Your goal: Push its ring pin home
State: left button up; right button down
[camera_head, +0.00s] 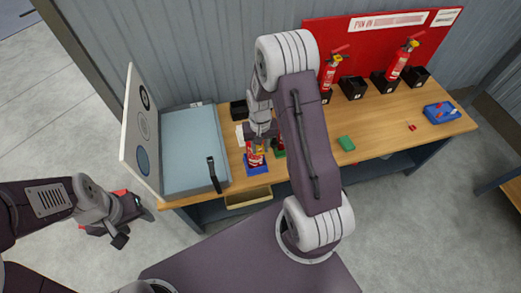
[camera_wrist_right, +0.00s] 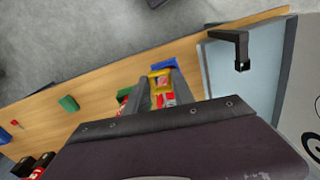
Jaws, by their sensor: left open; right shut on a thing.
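A small red-and-yellow extinguisher (camera_head: 254,158) stands at a blue base (camera_head: 258,170) near the table's front edge. Its top is largely hidden by my right gripper (camera_head: 262,134), which reaches down on it from above. In the right wrist view the extinguisher's yellow part (camera_wrist_right: 160,79) and red body (camera_wrist_right: 165,99) show between the fingers, and the gripper (camera_wrist_right: 163,90) is shut on it. I cannot make out the ring pin in either view. My left gripper (camera_head: 124,232) is open and empty, off the table's left front corner.
Red extinguishers (camera_head: 329,72) (camera_head: 403,60) stand in black holders at the back. A green block (camera_head: 346,143) and blue tray (camera_head: 441,113) lie right.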

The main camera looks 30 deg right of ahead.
jog(key=shift+w, duration=0.65)
jog(key=shift+w+d, duration=0.45)
jog(key=shift+w, duration=0.3)
jog(key=shift+w+d, duration=0.25)
jog(key=shift+w, duration=0.65)
jog(key=shift+w+d, duration=0.25)
jog(key=shift+w, duration=0.6)
jog(key=shift+w, duration=0.1)
jog(key=shift+p, duration=0.5)
dwell(2.1)
dwell(0.5)
jog(key=c, duration=1)
grip_release()
jog(key=shift+d, duration=0.1)
